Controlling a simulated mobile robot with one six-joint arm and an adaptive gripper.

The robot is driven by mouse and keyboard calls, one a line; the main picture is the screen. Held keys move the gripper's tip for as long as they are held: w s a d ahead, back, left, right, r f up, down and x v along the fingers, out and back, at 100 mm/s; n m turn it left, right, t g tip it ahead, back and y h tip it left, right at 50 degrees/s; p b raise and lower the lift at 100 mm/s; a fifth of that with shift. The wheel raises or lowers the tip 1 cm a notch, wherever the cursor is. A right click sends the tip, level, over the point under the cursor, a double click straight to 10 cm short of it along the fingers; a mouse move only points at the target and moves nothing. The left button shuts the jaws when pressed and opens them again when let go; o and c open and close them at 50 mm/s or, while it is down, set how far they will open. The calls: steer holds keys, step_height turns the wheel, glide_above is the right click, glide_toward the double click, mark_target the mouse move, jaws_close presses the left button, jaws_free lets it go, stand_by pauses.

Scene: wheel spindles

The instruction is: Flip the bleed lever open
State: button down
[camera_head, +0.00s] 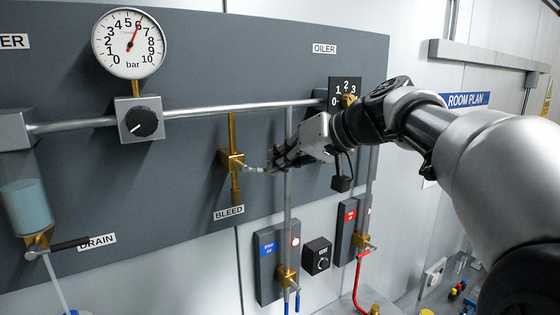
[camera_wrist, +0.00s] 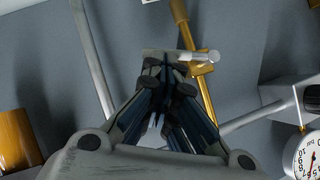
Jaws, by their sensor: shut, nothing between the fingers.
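The bleed valve (camera_head: 232,160) is a brass body on a vertical brass pipe, above the BLEED label (camera_head: 229,212). Its short silver lever (camera_head: 254,169) sticks out sideways to the right, nearly level, toward my gripper. My gripper (camera_head: 275,162) is shut and empty, with its fingertips right by the lever's free end. In the wrist view the shut fingertips (camera_wrist: 167,68) overlap the pale lever (camera_wrist: 188,56) in front of the brass valve (camera_wrist: 202,72). I cannot tell whether they touch it.
A steel pipe (camera_head: 288,205) runs down just behind my gripper. A pressure gauge (camera_head: 129,43) and a black knob (camera_head: 141,121) are at upper left. The selector plate (camera_head: 345,84) is close to my wrist at right. The drain lever (camera_head: 70,244) is at lower left.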

step_height(320, 180, down, 7)
steer(key=s+a+m+g+y+b, duration=0.1)
steer(key=a+m+y+b, duration=0.1)
steer(key=m+y+b, duration=0.4)
steer(key=m+b, duration=0.1)
steer(key=b, duration=0.3)
steer(key=shift+s+r+y+b, duration=0.15)
steer(key=shift+r+y+b, duration=0.05)
steer(key=shift+y+b, duration=0.15)
steer(key=shift+s+a+f+b, duration=0.15)
steer(key=shift+a+b, duration=0.1)
steer(key=shift+b, duration=0.2)
stand_by(0.5)
steer(key=shift+d, duration=0.1)
stand_by(0.4)
